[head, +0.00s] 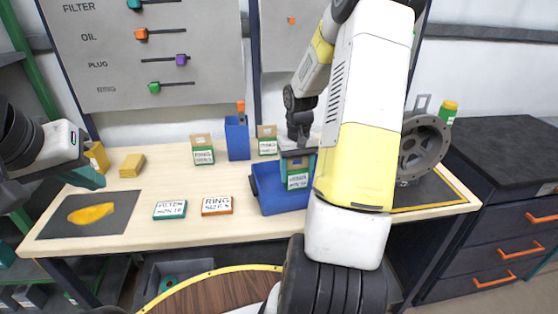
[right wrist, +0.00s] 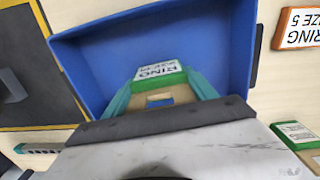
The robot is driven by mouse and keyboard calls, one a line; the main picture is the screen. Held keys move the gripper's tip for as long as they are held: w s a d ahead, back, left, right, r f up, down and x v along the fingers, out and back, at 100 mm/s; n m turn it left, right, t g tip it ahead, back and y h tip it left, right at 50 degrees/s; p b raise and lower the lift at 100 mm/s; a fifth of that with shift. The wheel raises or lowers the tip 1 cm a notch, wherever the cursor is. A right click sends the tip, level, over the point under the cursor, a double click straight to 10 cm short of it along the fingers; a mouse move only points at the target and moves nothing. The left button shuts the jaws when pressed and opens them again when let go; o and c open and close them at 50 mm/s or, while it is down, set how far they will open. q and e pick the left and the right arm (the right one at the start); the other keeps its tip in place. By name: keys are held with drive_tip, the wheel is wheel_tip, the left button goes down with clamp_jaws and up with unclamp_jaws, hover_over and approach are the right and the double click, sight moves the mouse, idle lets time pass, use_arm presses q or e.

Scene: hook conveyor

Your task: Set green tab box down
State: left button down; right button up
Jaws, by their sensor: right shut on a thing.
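The green tab box (head: 298,179) is a cardboard box with a green and white label. My right gripper (head: 298,153) is shut on it and holds it upright at the blue bin (head: 275,203). In the right wrist view the box (right wrist: 160,72) shows a "RING" label between the two teal fingers of my right gripper (right wrist: 163,93), with the bin (right wrist: 95,60) around it. I cannot tell whether it touches the bin floor. My left gripper (head: 90,178) is at the left edge, away from the box; its finger opening is not clear.
Two similar boxes (head: 202,150) (head: 268,140) stand behind the bin. A teal-edged filter box (head: 170,210) and an orange-edged ring box (head: 217,206) lie left of it. A tall blue holder (head: 237,140) stands behind. A grey round housing (head: 425,150) is at right.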

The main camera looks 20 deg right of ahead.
drive_tip(key=o, duration=1.4)
wheel_tip(320, 180, up, 12)
drive_tip(key=shift+r, duration=0.1)
drive_tip(key=s+a+r+n+t+y, duration=0.1)
drive_tip(key=s+a+r+t, duration=0.2)
drive_tip(key=s+a+r, duration=0.3)
drive_tip(key=s+a+r+t+y, duration=0.1)
drive_tip(key=s+a+r+t, duration=0.2)
drive_tip(key=s+a+r, duration=0.3)
drive_tip(key=s+a, duration=0.5)
drive_tip(key=s, duration=0.1)
drive_tip(key=shift+n, duration=0.4)
